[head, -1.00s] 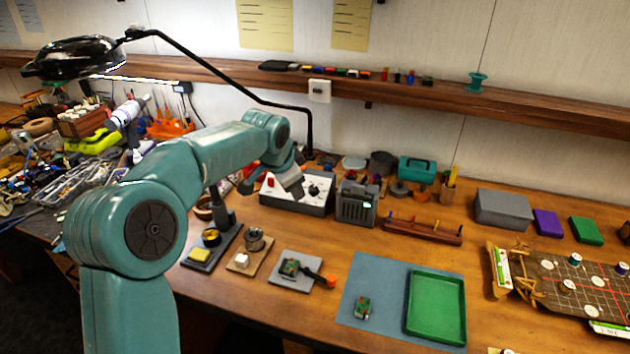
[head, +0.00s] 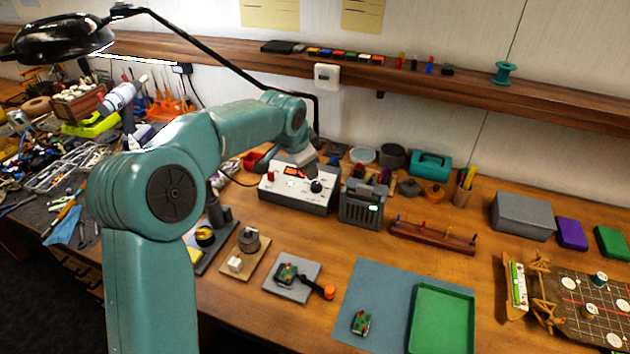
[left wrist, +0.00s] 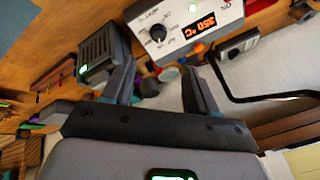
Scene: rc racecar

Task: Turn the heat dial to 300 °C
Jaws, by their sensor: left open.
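The soldering station (head: 297,190) is a grey box with a white front panel, standing at the back of the bench. Its black heat dial (head: 316,186) is on the panel's right. In the left wrist view the station is upside down; the dial (left wrist: 158,33) and an orange display (left wrist: 188,34) show there. The display appears to read 350 °C. My right gripper is not in view.
A grey slotted box (head: 361,206) stands just right of the station. A black lamp arm (head: 230,60) rises behind. A wooden rack (head: 432,236) is farther right. A blue mat (head: 372,300) and green tray (head: 442,318) lie in front.

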